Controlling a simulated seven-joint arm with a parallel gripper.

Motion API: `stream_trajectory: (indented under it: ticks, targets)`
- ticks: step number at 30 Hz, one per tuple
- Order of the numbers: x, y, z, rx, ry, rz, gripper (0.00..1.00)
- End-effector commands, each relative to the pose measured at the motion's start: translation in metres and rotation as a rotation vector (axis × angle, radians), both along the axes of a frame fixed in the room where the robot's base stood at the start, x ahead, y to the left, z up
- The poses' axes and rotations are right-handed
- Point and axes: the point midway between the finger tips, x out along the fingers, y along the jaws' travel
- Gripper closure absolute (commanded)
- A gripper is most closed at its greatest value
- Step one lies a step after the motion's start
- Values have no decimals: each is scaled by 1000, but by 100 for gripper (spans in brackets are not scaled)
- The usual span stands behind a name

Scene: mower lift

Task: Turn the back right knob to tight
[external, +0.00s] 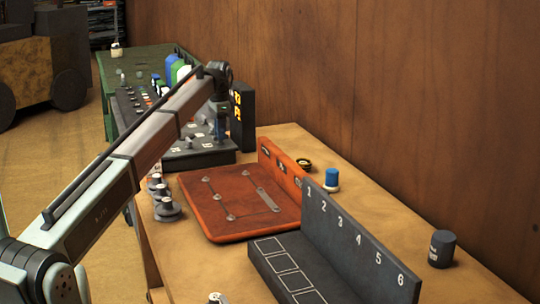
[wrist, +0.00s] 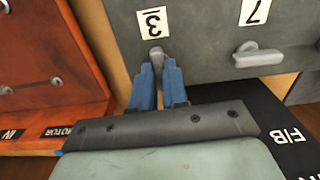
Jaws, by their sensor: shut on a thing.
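A grey valve-like knob (wrist: 156,53) sits on a grey panel (wrist: 208,20) in the wrist view, just below a white label that reads like a 3. The blue fingers of my gripper (wrist: 157,72) are shut on it, one on each side, hiding its lower part. A second grey knob (wrist: 258,56) with a sideways handle sits to the right, under a label like a 7, apart from my fingers. In the external view my gripper (external: 219,130) points down over the dark labelled panel (external: 190,160); its fingers are too small to make out there. Which knob is the back right one I cannot tell.
A red-orange board (external: 240,207) lies in front of the dark panel. A black box (external: 242,115) with yellow marks stands right beside my gripper. A numbered dark rack (external: 345,240) stands closer.

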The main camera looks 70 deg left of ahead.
Motion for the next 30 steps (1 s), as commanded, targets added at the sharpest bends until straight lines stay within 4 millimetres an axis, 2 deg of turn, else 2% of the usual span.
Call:
stream_trajectory:
  ticks: [1,2,9,20,25,30]
  targets:
    - [0,0,0,1,-1,0,100]
    - [0,0,0,1,-1,0,84]
    - [0,0,0,0,0,1,61]
    - [0,0,6,1,-1,1,61]
    - [1,1,27,1,-1,1,61]
    - [1,1,61,2,-2,1,61]
